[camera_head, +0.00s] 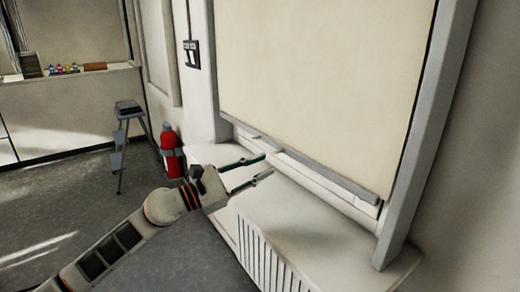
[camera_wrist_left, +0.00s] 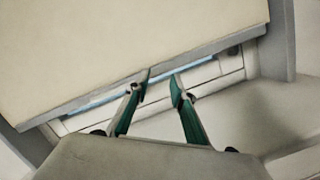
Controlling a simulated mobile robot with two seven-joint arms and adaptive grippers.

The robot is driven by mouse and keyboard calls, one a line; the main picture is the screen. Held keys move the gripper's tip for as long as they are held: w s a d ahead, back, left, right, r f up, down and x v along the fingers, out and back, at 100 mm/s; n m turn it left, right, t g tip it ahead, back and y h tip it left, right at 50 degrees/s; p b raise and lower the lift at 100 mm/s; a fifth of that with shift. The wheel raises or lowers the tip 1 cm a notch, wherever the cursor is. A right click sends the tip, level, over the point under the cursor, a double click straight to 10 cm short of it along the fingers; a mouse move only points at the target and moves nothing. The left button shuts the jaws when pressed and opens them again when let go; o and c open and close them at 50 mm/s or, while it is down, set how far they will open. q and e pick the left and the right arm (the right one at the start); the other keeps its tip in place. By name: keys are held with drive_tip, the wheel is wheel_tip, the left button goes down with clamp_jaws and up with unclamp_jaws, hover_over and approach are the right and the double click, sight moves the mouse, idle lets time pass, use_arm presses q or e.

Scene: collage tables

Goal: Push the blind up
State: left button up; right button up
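The cream blind (camera_head: 320,75) hangs nearly all the way down over a window. A grey bar (camera_head: 330,177) runs along its lower edge, with a narrow strip of window frame showing below. The blind also fills the upper left of the left wrist view (camera_wrist_left: 110,45). My left gripper (camera_head: 268,165) is open and empty, with its fingers apart, just below and in front of the bar. In the left wrist view its fingertips (camera_wrist_left: 162,76) overlap the bar's lower edge; contact cannot be told. My right gripper is not in view.
A white radiator cover with a sill (camera_head: 305,217) stands under the window. A grey window post (camera_head: 425,140) bounds the right side. A red fire extinguisher (camera_head: 171,150) and a small step stool (camera_head: 128,112) stand at left. The floor there is mostly clear.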

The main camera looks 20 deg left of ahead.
sight(258, 145)
use_arm(q)
drive_tip(key=w+a+r+m+g+y, duration=0.2)
drive_tip(key=w+a+m+y, duration=0.2)
drive_tip(key=w+a+m, duration=0.5)
drive_tip(key=shift+m, duration=0.5)
drive_tip(key=w+d, duration=0.1)
drive_tip(key=w+d+f, duration=0.1)
drive_tip(key=d, duration=0.1)
drive_tip(key=w+d, duration=0.1)
drive_tip(key=d, duration=0.1)
drive_tip(key=shift+w+f+b, duration=0.1)
drive_tip(key=shift+f+b, duration=0.15)
drive_tip(key=shift+b, duration=0.1)
clamp_jaws()
